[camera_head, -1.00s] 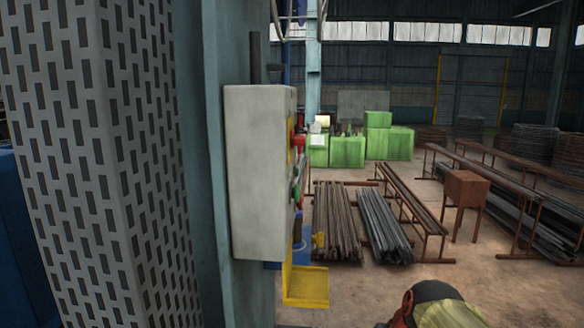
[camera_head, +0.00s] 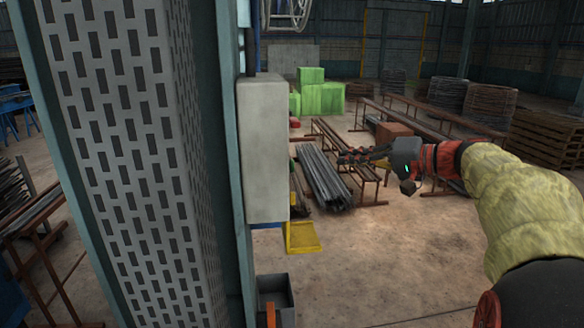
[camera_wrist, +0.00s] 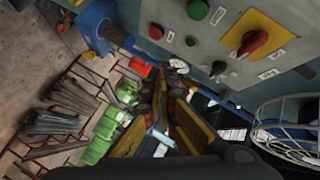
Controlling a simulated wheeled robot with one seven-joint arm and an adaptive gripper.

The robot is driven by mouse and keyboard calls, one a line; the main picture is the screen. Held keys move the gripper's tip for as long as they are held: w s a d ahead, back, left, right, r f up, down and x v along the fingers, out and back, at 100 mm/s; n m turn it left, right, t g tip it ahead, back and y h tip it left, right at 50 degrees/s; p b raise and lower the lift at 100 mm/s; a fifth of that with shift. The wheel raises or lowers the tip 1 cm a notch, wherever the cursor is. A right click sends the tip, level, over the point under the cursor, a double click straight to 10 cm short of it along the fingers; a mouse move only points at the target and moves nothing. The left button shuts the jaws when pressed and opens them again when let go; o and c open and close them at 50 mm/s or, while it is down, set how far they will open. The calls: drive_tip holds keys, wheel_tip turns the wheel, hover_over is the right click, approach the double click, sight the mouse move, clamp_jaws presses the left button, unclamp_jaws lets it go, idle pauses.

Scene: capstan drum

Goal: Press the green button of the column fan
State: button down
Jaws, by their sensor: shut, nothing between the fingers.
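A grey control box (camera_head: 262,150) hangs on the teal column in the head view, and its button face is turned away from that camera. In the wrist view the box face (camera_wrist: 228,18) fills the top. It carries a round green button (camera_wrist: 197,10), a red button (camera_wrist: 156,32) to its lower left and a red knob on a yellow plate (camera_wrist: 255,38). My gripper (camera_head: 345,157) is to the right of the box, apart from it, fingers pointing left. In the wrist view my gripper (camera_wrist: 162,75) is shut and empty, its tips below the buttons in the picture.
A perforated grey metal cover (camera_head: 125,150) stands left of the box. A yellow tray (camera_head: 302,237) is below the box. A wire cage (camera_wrist: 290,130), perhaps the fan, is at the wrist view's right. Metal bars (camera_head: 325,178) lie behind my gripper. Open floor lies at lower right.

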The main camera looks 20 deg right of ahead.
sight(291, 166)
drive_tip(key=shift+a+n, duration=0.1)
drive_tip(key=shift+n, duration=0.3)
drive_tip(key=shift+a, duration=0.1)
drive_tip(key=w+a, duration=0.2)
drive_tip(key=a, duration=0.6)
drive_tip(key=shift+w+a, duration=0.15)
drive_tip(key=shift+w, duration=0.1)
drive_tip(key=shift+a+f, duration=0.1)
drive_tip(key=shift+a, duration=0.05)
idle(1.3)
drive_tip(key=shift+w+a+b, duration=0.1)
drive_tip(key=shift+a+b, duration=0.2)
drive_tip(key=shift+b, duration=0.1)
